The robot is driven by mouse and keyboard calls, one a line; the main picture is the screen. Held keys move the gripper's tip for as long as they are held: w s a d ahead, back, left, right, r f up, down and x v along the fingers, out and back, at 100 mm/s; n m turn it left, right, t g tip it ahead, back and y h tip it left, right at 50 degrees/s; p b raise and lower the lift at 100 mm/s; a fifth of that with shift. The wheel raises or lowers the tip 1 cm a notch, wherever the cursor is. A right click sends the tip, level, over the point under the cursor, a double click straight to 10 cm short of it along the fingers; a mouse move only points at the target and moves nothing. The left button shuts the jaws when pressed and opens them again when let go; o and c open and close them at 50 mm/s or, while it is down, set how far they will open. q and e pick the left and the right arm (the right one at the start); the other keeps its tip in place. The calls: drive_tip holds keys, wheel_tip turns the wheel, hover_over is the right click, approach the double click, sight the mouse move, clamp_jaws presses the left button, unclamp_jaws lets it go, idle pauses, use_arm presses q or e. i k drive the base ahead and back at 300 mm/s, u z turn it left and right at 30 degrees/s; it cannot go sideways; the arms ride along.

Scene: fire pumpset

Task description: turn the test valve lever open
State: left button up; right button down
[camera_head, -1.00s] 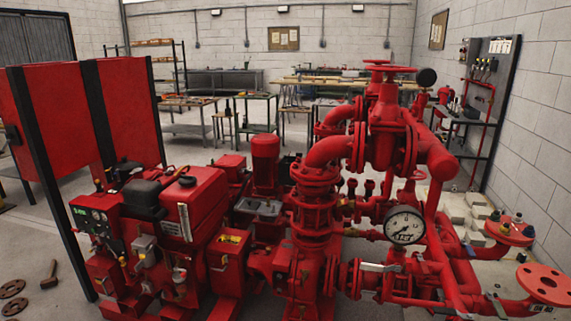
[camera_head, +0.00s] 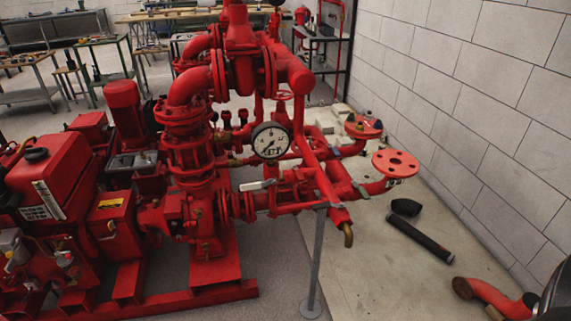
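A silver lever handle (camera_head: 257,185) sits on a red horizontal pipe (camera_head: 290,198) low in the middle of the red pumpset. It looks like the test valve lever and lies roughly along the pipe, tilted slightly. A round white pressure gauge (camera_head: 270,141) is just above it. Neither of my grippers shows in this view. A dark rounded part at the lower right edge may be part of my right arm.
The red engine and tank (camera_head: 50,185) fill the left. A grey support post (camera_head: 315,265) stands under the pipe. A black pipe piece (camera_head: 420,243) and a red elbow pipe (camera_head: 495,298) lie on the floor at right. A block wall (camera_head: 500,110) bounds the right.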

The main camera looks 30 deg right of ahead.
sight(301, 177)
drive_tip(key=u, duration=0.75)
drive_tip(key=k, duration=0.25)
drive_tip(key=z, duration=1.45)
